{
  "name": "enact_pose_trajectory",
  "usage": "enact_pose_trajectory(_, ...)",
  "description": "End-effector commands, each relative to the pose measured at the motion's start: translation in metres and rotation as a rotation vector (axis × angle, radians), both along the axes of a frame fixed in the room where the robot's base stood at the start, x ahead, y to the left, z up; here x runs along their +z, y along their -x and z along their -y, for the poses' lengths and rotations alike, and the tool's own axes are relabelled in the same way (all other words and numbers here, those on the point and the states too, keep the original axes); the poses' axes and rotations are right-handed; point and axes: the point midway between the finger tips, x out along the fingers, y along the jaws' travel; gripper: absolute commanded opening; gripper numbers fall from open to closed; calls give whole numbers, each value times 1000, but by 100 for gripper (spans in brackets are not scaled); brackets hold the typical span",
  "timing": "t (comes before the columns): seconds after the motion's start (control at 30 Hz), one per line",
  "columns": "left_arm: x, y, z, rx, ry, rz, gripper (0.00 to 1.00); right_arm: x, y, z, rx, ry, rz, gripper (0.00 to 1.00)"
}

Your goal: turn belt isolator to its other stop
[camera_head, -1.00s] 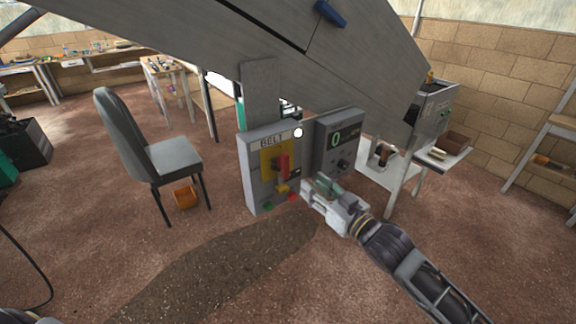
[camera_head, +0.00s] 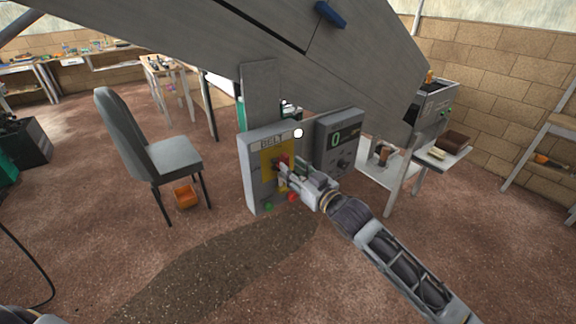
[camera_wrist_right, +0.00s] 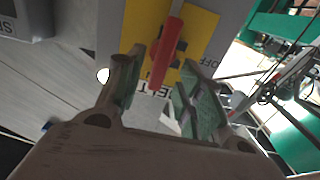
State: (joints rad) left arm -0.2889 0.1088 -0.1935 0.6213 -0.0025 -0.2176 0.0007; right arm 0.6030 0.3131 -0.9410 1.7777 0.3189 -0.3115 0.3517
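The belt isolator has a red handle (camera_wrist_right: 167,52) on a yellow plate (camera_head: 266,172), set in the grey box marked BELT (camera_head: 256,194). In the head view my right gripper (camera_head: 284,168) is at the handle and hides much of it. In the right wrist view my right gripper (camera_wrist_right: 160,82) is open, one finger on each side of the handle, with gaps visible on both sides. The word OFF shows to the right of the handle there. My left gripper is not in view.
A second grey box with a display showing 0 (camera_head: 336,142) and a knob stands just right of the BELT box. Green (camera_head: 268,207) and red (camera_head: 293,197) buttons sit below the isolator. A grey sloping panel (camera_head: 290,60) hangs above. A chair (camera_head: 172,155) stands to the left.

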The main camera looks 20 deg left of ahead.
Motion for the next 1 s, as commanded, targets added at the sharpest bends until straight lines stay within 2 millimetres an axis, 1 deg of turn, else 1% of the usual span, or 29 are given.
enact_pose_trajectory(0.1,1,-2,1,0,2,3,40,1,-7,-9,0,-1,0,38)
enact_pose_trajectory(0.3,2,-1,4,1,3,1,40,0,-15,-20,0,0,0,38)
enact_pose_trajectory(0.5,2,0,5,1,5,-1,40,0,-18,-24,0,1,-1,38)
enact_pose_trajectory(0.77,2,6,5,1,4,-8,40,0,-18,-24,0,1,-1,38)
enact_pose_trajectory(0.87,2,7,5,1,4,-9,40,0,-18,-24,0,1,-1,27)
enact_pose_trajectory(1.0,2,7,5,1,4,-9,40,0,-18,-24,0,0,0,9)
